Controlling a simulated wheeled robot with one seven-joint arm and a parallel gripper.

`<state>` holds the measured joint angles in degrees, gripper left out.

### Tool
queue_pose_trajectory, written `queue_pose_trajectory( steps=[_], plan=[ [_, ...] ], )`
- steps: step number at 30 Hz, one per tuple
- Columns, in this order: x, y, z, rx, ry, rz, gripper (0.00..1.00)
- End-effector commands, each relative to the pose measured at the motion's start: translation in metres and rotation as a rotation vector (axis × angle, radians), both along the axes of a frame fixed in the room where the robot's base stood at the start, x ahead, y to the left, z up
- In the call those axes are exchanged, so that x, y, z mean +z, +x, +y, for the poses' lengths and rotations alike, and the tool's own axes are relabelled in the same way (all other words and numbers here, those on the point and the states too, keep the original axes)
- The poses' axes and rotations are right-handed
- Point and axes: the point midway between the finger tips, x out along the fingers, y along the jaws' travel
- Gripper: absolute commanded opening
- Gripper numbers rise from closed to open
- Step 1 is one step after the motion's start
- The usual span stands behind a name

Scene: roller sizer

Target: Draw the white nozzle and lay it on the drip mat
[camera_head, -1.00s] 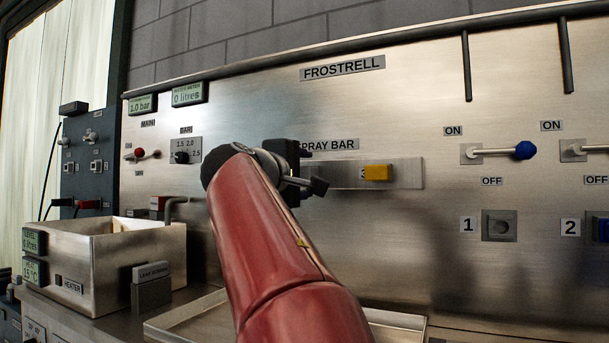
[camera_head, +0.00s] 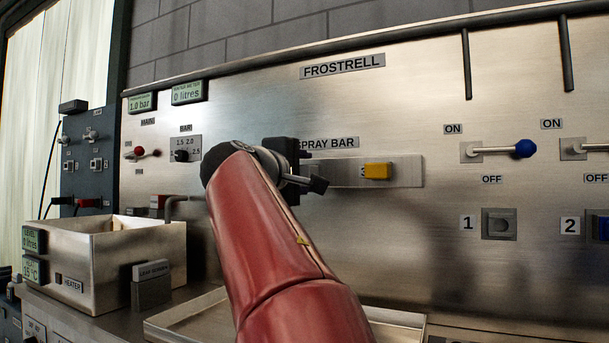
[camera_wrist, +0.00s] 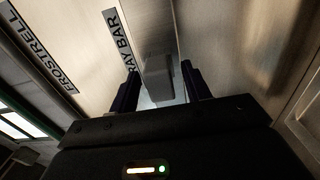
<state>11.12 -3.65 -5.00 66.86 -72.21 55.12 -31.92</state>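In the wrist view a pale grey block (camera_wrist: 159,80) stands out from the spray bar panel, between my fingers; it looks like the white nozzle, but shade hides its true colour. My gripper (camera_wrist: 160,84) is open around it, with a narrow gap visible on each side. In the head view my gripper (camera_head: 290,165) is at the left part of the spray bar plate (camera_head: 405,172), and my red arm hides most of that area. A yellow nozzle (camera_head: 378,171) sits on the plate to the right. I cannot make out the drip mat.
A shallow tray (camera_head: 165,325) lies below my arm. An open metal heater tank (camera_head: 95,265) and a leaf screen block (camera_head: 151,287) stand at left. Levers, including one with a blue knob (camera_head: 524,149), stick out from the panel at right.

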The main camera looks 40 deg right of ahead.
Motion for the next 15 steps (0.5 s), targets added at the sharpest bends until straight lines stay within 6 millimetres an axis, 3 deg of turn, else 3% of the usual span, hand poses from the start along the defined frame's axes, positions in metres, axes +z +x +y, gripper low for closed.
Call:
queue_pose_trajectory(
  steps=[2,10,15],
  plan=[
    [0.0,0.0,0.0,0.0,0.0,0.0,0.37],
    [0.0,0.0,0.0,0.0,0.0,0.0,0.02],
    [0.0,-0.0001,0.0002,0.0,0.0,0.0,0.0]
  ],
)
